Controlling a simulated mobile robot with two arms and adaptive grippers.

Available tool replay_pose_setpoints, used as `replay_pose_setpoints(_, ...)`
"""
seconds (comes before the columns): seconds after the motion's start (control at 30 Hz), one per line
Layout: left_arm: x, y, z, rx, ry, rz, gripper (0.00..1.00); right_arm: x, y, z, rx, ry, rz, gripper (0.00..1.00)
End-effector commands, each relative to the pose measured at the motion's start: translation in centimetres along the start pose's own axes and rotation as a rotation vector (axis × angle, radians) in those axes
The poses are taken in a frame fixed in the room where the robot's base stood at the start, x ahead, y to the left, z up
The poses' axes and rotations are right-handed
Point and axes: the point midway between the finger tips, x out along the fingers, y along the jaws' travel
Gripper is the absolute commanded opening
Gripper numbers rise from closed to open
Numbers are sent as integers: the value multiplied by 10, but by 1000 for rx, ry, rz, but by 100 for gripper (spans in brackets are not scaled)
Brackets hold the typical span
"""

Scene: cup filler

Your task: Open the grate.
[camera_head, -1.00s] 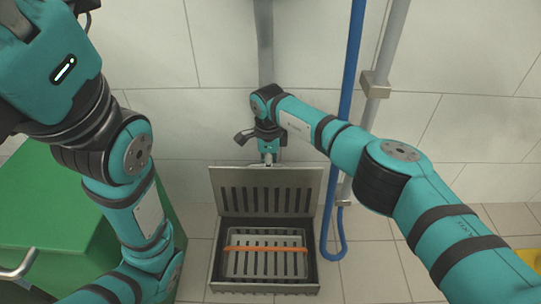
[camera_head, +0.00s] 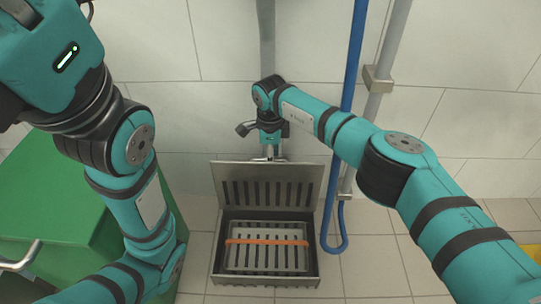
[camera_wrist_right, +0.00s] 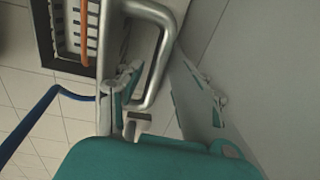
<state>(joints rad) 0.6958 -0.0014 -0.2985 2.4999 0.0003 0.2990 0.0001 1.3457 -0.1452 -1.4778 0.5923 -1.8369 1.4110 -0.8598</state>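The slotted metal grate (camera_head: 268,184) stands raised along the back of the floor drain box (camera_head: 217,257), tilted back toward the wall. My right gripper (camera_head: 270,155) is just above the grate's top edge, pointing down. In the right wrist view my right gripper's two fingers (camera_wrist_right: 165,92) are spread apart, with a bent metal tube (camera_wrist_right: 163,55) passing near and between them. I cannot tell whether a finger touches it. My left arm reaches down at the left; its gripper is outside the picture.
Inside the drain box lies a slotted tray (camera_head: 267,262) with an orange bar (camera_head: 266,242) across it. A blue hose (camera_head: 347,110) and a grey pipe (camera_head: 392,45) run down the wall at right. A green box (camera_head: 50,190) stands at left. Tiled floor (camera_head: 365,255) is free at right.

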Motion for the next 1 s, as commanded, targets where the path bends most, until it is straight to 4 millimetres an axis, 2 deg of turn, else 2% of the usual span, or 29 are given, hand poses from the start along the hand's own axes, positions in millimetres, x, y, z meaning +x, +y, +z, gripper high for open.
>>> replay_pose_setpoints(0.17,0,0,0,0,2,1,40,-27,-2,-1,-1,0,-6,38)
replay_pose_setpoints(0.4,1,1,-1,0,4,3,40,-79,-1,0,0,0,-5,38)
replay_pose_setpoints(0.6,1,1,-1,0,5,3,40,-109,-1,0,1,-1,-4,38)
replay_pose_setpoints(0.77,1,1,-1,0,5,3,40,-117,-1,-1,1,0,-3,38)
replay_pose_setpoints(1.0,1,1,-1,0,5,3,40,-118,-1,-1,1,0,-2,38)
